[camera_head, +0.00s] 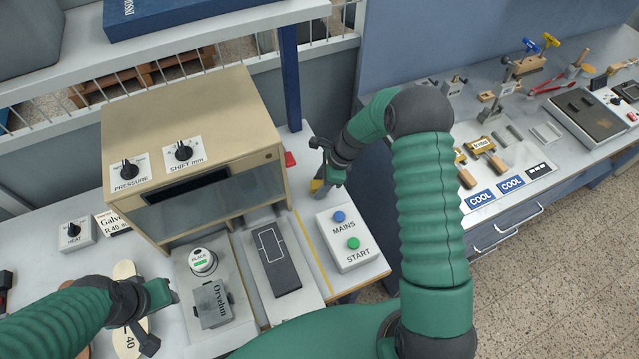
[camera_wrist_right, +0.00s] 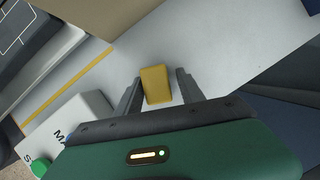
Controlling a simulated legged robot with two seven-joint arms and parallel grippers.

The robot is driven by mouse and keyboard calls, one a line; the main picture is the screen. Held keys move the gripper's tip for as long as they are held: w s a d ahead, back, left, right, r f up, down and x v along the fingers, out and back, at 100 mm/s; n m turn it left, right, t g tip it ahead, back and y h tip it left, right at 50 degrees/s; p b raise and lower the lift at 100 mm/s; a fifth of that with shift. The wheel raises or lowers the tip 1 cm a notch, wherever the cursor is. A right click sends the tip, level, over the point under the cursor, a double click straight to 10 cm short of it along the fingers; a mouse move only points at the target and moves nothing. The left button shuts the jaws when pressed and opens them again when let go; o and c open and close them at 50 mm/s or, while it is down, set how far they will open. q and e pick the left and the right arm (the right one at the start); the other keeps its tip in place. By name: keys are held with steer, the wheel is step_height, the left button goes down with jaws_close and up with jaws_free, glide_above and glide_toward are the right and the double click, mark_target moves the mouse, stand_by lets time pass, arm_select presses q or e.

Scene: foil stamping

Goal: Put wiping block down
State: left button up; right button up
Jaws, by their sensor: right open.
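The yellow wiping block (camera_wrist_right: 155,84) lies on the pale bench top in the right wrist view, between the two spread fingers of my right gripper (camera_wrist_right: 159,82). A gap shows on each side of the block. In the camera_head view the block (camera_head: 316,186) is a small yellow patch, partly hidden by my right gripper (camera_head: 329,187), at the bench's right side behind the control box. My left gripper (camera_head: 160,294) is at the lower left, near the grey Orvelun block (camera_head: 211,304); its finger gap is unclear.
The control box with MAINS and START buttons (camera_head: 346,240) stands just in front of my right gripper. The beige press (camera_head: 190,150) is to its left, and a red piece (camera_head: 290,159) lies behind. A yellow line (camera_head: 313,250) runs along the bench.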

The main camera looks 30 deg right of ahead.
steer(key=shift+s+a+f, duration=0.1)
steer(key=shift+s, duration=0.1)
steer(key=shift+r, duration=0.25)
steer(key=b+v, duration=0.1)
steer(key=v, duration=1.1)
steer(key=s+a+r+n+h, duration=0.1)
steer(key=s+a+n+h, duration=0.1)
steer(key=s+a+n, duration=0.3)
steer(key=s+a+r+n+h, duration=0.1)
steer(key=s+a+n, duration=0.4)
steer(key=s+n, duration=0.6)
steer(key=n+h, duration=0.1)
steer(key=n, duration=0.6)
steer(key=shift+s+a+t, duration=0.3)
steer(key=shift+s, duration=0.05)
steer(key=shift+d, duration=0.2)
steer(key=shift+o, duration=0.5)
